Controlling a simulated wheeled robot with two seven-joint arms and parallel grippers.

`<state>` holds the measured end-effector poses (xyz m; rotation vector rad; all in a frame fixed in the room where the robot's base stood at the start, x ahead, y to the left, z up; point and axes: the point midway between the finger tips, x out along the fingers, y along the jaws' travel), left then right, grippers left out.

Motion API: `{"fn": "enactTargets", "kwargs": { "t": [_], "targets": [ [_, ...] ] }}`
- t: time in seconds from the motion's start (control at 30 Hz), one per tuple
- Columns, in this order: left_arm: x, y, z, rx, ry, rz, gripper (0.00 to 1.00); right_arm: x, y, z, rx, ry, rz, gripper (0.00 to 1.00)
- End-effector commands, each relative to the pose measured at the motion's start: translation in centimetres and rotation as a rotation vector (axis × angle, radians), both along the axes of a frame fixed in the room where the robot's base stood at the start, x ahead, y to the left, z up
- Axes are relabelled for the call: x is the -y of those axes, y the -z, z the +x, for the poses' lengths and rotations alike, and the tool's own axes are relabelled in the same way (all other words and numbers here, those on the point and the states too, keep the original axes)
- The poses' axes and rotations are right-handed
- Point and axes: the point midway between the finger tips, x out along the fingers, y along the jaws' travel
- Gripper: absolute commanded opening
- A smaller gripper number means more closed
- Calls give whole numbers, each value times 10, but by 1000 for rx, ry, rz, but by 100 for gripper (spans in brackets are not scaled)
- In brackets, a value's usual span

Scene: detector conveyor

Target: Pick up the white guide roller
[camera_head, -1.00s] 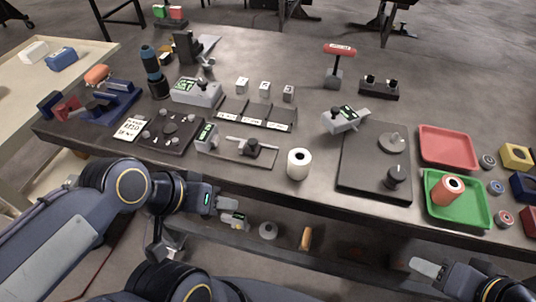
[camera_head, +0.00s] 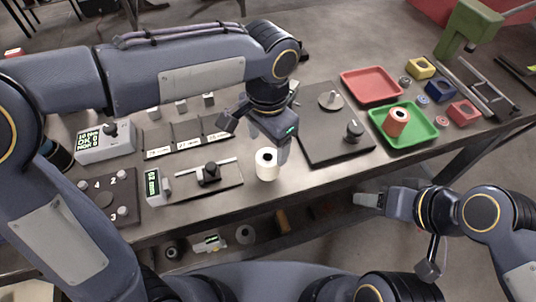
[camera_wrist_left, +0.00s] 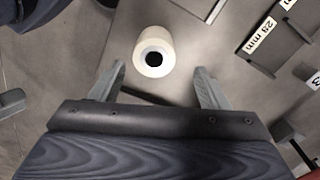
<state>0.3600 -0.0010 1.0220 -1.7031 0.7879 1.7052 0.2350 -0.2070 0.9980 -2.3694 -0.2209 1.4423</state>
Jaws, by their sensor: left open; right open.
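The white guide roller (camera_head: 266,164) stands upright near the front edge of the table, with a dark hole in its top. In the left wrist view the roller (camera_wrist_left: 152,60) lies ahead of the fingers, between their lines and nearer the left finger. My left gripper (camera_head: 282,150) is open and empty, above and just behind the roller, not closed around it. Its two fingers also show in the left wrist view (camera_wrist_left: 160,88). My right gripper (camera_head: 368,199) is open and empty, beyond the table's front edge at the right.
A gauge with a black knob (camera_head: 208,174) stands left of the roller. A dark plate (camera_head: 325,150) with posts lies to the right. A green tray (camera_head: 415,139) holds a red roller (camera_head: 396,122); a red tray (camera_head: 371,85) is behind it. The table's front edge is close.

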Motion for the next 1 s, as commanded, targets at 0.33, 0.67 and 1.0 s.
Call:
{"fn": "enactTargets", "kwargs": {
  "t": [0.33, 0.67, 1.0],
  "targets": [
    [1, 46, -9, -4, -2, 2, 69, 0, -1, 0, 0, 0, 0, 53],
    [1, 68, -8, -1, -5, -2, 69, 0, 0, 0, 0, 0, 0, 53],
    [1, 68, -8, -1, -5, -2, 39, 0, 0, 0, 0, 0, 0, 53]
  ]
}}
